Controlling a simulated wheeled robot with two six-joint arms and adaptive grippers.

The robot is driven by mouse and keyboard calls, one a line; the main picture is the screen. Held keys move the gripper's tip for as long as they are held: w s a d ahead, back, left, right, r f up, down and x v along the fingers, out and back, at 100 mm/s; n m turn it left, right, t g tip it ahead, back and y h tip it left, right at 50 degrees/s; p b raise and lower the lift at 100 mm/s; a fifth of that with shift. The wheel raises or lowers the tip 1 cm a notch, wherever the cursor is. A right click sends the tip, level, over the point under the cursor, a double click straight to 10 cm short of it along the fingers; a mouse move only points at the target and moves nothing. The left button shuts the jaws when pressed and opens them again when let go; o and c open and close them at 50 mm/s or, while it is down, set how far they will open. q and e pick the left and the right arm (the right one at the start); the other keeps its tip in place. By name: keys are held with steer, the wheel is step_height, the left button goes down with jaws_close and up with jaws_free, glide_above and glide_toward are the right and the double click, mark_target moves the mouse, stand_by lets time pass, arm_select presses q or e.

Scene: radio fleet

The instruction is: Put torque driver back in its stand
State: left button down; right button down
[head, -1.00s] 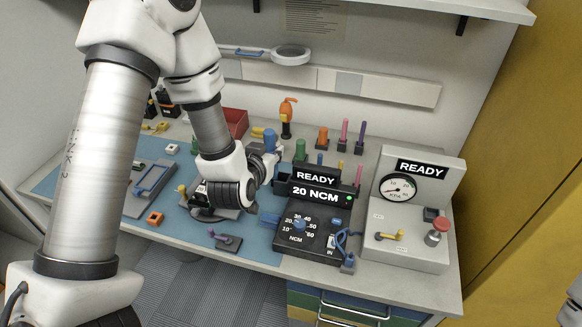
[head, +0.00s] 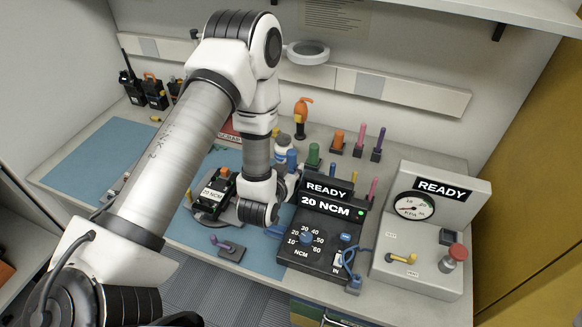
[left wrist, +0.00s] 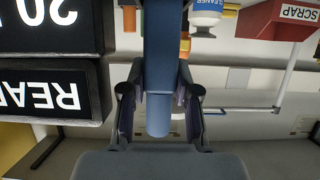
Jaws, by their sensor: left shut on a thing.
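My left gripper (head: 290,181) is shut on the torque driver, whose blue handle (head: 291,158) shows above the fingers in the head view. In the left wrist view the blue handle (left wrist: 160,45) runs lengthwise between the two fingers (left wrist: 159,97). The driver's lower end is hidden by the gripper in the head view. The gripper is just left of the black torque controller (head: 318,240), which reads READY and 20 NCM. I cannot make out the driver's stand for certain. My right gripper is not in view.
A purple-handled piece (head: 228,247) is in front. A gauge box (head: 418,260) stands right of the controller. Colored tools (head: 361,140) stand behind. The blue mat's left part (head: 88,163) is clear.

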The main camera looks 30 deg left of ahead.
arm_select(q)
steer(key=shift+s, duration=0.1)
steer(key=shift+f, duration=0.25)
steer(key=c, duration=1.1)
jaws_free()
steer(key=shift+c, duration=0.2)
steer(key=shift+w, duration=0.2)
